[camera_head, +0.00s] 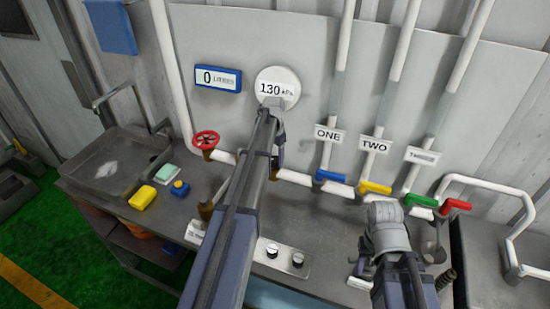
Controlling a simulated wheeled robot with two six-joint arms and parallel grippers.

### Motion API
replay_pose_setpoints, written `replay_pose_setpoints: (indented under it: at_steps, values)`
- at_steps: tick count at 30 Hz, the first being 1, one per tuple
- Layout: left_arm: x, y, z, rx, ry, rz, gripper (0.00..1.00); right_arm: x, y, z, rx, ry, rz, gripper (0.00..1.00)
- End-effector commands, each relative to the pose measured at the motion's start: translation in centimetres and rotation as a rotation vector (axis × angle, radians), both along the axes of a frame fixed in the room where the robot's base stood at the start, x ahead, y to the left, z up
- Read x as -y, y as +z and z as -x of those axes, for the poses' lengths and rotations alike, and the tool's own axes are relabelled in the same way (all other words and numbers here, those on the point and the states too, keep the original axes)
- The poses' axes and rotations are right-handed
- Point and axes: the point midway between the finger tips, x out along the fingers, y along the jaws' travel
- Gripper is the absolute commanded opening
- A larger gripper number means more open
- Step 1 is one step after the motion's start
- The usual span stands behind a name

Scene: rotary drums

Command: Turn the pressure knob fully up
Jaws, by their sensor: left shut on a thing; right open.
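The round white pressure gauge (278,86) on the wall panel reads 130 kPa. My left arm reaches up across the middle of the view. The tip of my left gripper (272,104) overlaps the gauge's lower edge in the picture. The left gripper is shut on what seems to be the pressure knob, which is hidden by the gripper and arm. My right gripper (384,214) is open and empty, in front of the yellow valve handle (374,188). Its fingers are hard to make out.
A blue-framed display (218,78) reads 0. A red handwheel (206,140) and blue (331,176), green (421,200) and red (455,206) handles sit along the white pipe. A panel with two small knobs (297,259), a yellow block (143,197) and a sink (110,165) are on the bench.

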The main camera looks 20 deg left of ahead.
Motion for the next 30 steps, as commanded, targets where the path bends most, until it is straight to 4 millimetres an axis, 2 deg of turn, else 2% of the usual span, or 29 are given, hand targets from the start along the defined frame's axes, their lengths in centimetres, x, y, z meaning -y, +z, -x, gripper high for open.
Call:
replay_pose_setpoints:
  at_steps: [13, 14, 22, 30]
  values:
    - [0.01, 0.00, -0.02, 0.000, -0.008, 0.000, 0.03, 0.00, 0.00, 0.00, 0.000, 0.000, 0.000, 0.50]
    - [0.01, 0.00, -0.02, 0.000, -0.008, 0.000, 0.60, 0.00, 0.00, 0.00, 0.000, 0.000, 0.000, 0.50]
    - [0.01, 0.00, -0.01, 0.000, -0.008, 0.000, 0.89, 0.00, 0.00, 0.00, 0.000, 0.000, 0.000, 0.50]
    - [0.00, 0.08, 0.00, 0.000, -0.007, 0.000, 0.89, 0.00, 0.08, 0.00, 0.000, 0.000, 0.000, 0.50]
